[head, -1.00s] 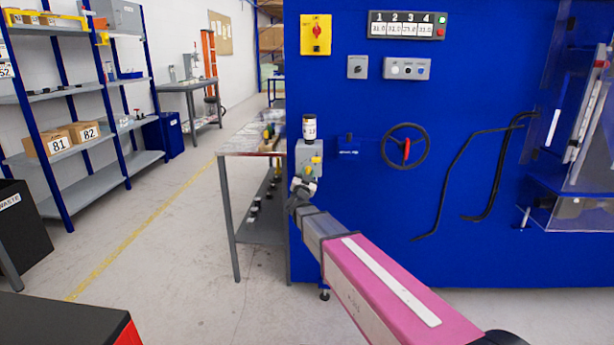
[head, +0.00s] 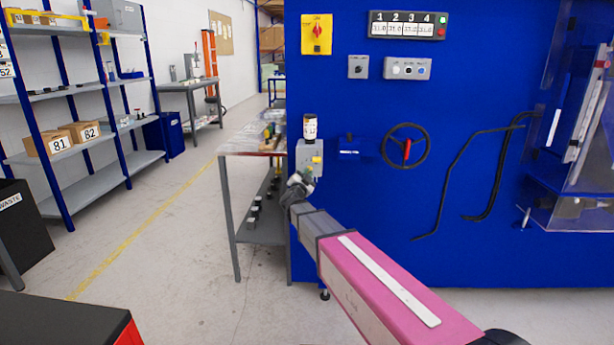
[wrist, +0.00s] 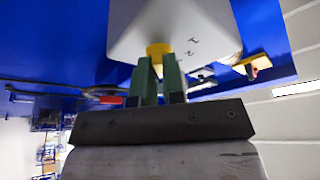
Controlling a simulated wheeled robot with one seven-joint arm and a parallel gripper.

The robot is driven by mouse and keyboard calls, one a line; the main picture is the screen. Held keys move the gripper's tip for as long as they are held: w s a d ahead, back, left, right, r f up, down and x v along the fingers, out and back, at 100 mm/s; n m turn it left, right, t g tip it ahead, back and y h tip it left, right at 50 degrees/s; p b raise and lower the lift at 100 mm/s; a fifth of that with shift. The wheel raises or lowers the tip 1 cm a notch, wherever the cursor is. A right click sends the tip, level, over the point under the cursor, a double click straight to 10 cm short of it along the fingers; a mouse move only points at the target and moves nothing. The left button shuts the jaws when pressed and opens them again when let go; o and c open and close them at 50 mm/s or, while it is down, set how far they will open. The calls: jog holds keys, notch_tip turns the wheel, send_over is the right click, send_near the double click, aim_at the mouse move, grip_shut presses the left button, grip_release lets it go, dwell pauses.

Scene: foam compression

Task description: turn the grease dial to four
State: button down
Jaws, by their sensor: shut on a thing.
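The grease unit is a pale grey box (head: 309,153) on the blue machine's left edge, with a black-topped, white-labelled canister above it. In the wrist view the box face (wrist: 205,35) shows a yellow dial (wrist: 158,49) with small numerals, a 1 and a 2, beside it. My gripper (wrist: 158,66) has its two green fingers shut on the dial, one on each side. Fingers and palm hide part of the dial, and I cannot read its setting. In the head view my gripper (head: 302,180) sits low at the box.
A handwheel (head: 405,147) with a red handle and a small blue ledge (head: 348,154) are right of the box. A steel table (head: 242,140) with small items stands close on the left. Black hoses (head: 446,185) hang further right. Floor left of the table is clear.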

jog(key=shift+w+a+r+m+g+h, duration=0.1)
jog(key=shift+m+g+h, duration=0.15)
jog(key=shift+m, duration=0.5)
jog(key=shift+w+d+r+m+g+h, duration=0.1)
jog(key=shift+m+g+h, duration=0.1)
jog(key=shift+m, duration=0.6)
jog(key=shift+w+a+r+m+g+h, duration=0.1)
jog(key=shift+m+g+h, duration=0.15)
jog(key=shift+m, duration=0.5)
jog(key=c, duration=1.2)
grip_release()
jog(key=shift+w+f, duration=0.1)
jog(key=v, duration=1)
jog(key=shift+s, duration=0.4)
